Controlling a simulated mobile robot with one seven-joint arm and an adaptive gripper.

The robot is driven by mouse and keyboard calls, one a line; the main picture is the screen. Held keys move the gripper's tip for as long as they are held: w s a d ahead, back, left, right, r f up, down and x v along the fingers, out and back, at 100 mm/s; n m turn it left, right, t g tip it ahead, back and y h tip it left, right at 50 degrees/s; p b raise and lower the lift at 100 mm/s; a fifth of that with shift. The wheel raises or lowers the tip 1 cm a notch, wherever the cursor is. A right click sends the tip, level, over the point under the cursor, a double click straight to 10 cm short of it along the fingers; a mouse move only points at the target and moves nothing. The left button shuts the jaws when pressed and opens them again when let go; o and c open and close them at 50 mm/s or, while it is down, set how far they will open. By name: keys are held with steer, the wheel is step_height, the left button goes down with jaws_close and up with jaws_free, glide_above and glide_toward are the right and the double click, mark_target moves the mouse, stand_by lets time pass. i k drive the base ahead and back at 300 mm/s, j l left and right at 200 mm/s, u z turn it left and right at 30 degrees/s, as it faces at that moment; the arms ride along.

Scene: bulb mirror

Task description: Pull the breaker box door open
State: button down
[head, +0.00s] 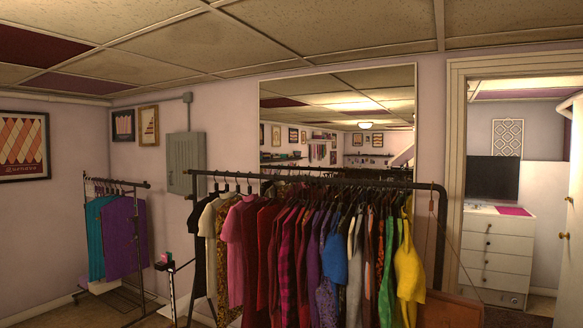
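The grey breaker box (186,162) is mounted on the far wall, left of the large mirror. Its door looks shut, with a small dark latch or handle near its left side. A conduit runs up from the box to the ceiling pipe. The lower right of the box is partly hidden by the end of the front clothes rack. My gripper is not in view.
A long clothes rack (320,178) full of colourful garments stands in front of the mirror (340,105). A smaller rack (118,182) stands at left. A small dark stand (170,265) is below the box. A doorway opens at right, with a white dresser (497,245) beyond.

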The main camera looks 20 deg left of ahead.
mark_target(183, 147)
steer(key=j+u, duration=0.15)
steer(key=u, duration=1.5)
steer(key=i+j+u, duration=0.1)
steer(key=i+u, duration=0.35)
steer(key=i, duration=0.55)
steer(key=i+u, duration=0.1)
steer(key=i, duration=1.1)
steer(key=i+j, duration=0.1)
steer(key=i, duration=2.35)
steer(key=i+z, duration=0.4)
steer(key=i+j+z, duration=0.5)
steer(key=i+z, duration=0.15)
steer(key=z, duration=0.15)
steer(key=i+j+z, duration=0.3)
steer(key=z, duration=0.2)
